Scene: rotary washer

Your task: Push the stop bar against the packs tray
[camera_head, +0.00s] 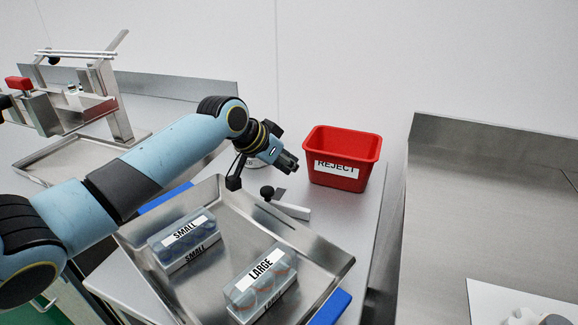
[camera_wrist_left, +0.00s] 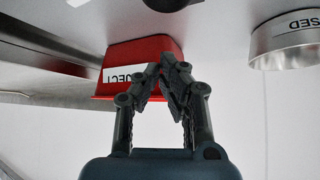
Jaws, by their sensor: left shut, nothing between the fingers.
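The packs tray (camera_head: 318,262) is a shallow metal tray on the bench, holding a SMALL pack (camera_head: 184,240) and a LARGE pack (camera_head: 262,284). The stop bar (camera_head: 291,210) is a short pale metal bar with a black knob (camera_head: 267,192), beside the tray's far right rim. I cannot tell whether it touches the rim. My left gripper (camera_head: 290,162) is shut and empty, above the bench, beyond the bar and just left of the red bin. Its closed fingers (camera_wrist_left: 168,72) also show in the left wrist view. My right gripper does not show.
The red REJECT bin (camera_head: 366,152) stands close to my left gripper. A round metal dish (camera_wrist_left: 285,42) shows in the left wrist view. A metal fixture with a red handle (camera_head: 19,83) stands at the back left. Blue strips (camera_head: 330,308) lie at the tray's ends.

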